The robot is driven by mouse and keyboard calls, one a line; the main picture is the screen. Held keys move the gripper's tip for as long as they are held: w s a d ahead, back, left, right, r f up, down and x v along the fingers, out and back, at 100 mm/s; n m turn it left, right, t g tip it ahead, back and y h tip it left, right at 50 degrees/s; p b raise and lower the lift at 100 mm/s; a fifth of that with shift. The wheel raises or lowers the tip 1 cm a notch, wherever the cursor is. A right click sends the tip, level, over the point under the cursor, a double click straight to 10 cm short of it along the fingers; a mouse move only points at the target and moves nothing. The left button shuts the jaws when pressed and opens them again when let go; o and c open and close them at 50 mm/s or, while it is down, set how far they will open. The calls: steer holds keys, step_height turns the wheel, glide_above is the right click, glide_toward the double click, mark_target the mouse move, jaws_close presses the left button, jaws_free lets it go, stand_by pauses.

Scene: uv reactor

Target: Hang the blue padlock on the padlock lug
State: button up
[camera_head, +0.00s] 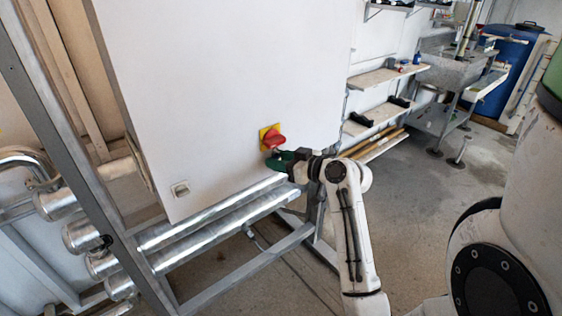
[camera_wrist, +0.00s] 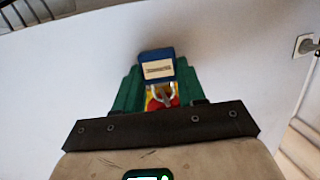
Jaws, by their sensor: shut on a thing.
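The blue padlock (camera_wrist: 156,54) shows in the wrist view, with a pale label on its face and its metal shackle (camera_wrist: 151,101) towards the red knob. My gripper (camera_wrist: 157,78) has green fingers on either side of the padlock and is shut on it. In the head view my gripper (camera_head: 274,161) is just below the red rotary knob (camera_head: 275,139) on its yellow plate (camera_head: 264,131), close to the white cabinet front. I cannot make out the padlock there. The padlock lug is not clearly distinguishable; I cannot tell whether the shackle is around it.
The white cabinet (camera_head: 220,80) fills the left middle, with a small switch (camera_head: 180,189) low on it. Shiny metal tubes (camera_head: 215,220) and a frame run below. Shelves (camera_head: 385,75), a metal sink (camera_head: 455,70) and a blue barrel (camera_head: 500,65) stand behind at right.

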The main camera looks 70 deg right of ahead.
stand_by(0.4)
steer(key=o, duration=1.2)
steer(key=shift+c, duration=0.2)
steer(key=b+v, duration=0.1)
steer(key=v, duration=0.9)
steer(key=shift+s+a+r, duration=0.2)
steer(key=shift+s+a, duration=0.05)
steer(key=shift+s, duration=0.1)
